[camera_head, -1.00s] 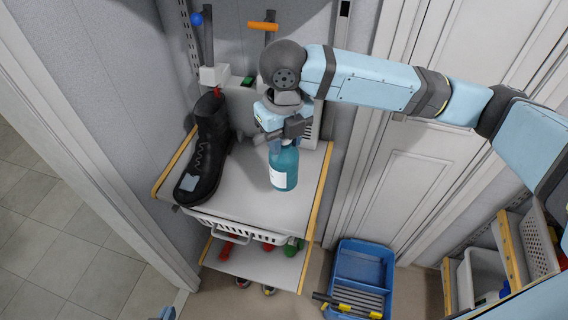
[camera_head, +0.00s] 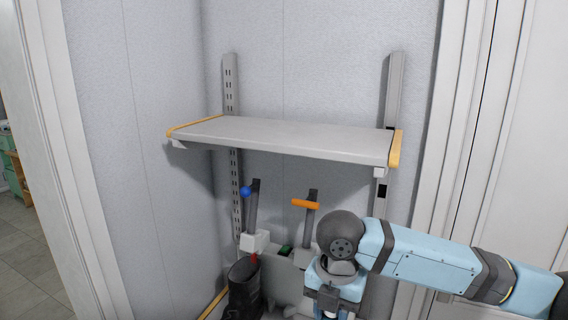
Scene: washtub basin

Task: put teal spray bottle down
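The teal spray bottle is out of view now, below the bottom edge of the head view. My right arm comes in from the right. The upper part of my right gripper (camera_head: 328,303) shows at the bottom edge, in front of the wall. Its fingertips are cut off, so I cannot see whether it is open or shut. My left gripper is not in view.
An empty grey wall shelf (camera_head: 285,138) with yellow end edges spans the corner above my gripper. Below it are a black boot (camera_head: 244,287), a blue-knobbed lever (camera_head: 250,210) and an orange-handled lever (camera_head: 307,220). A white door stands at the right.

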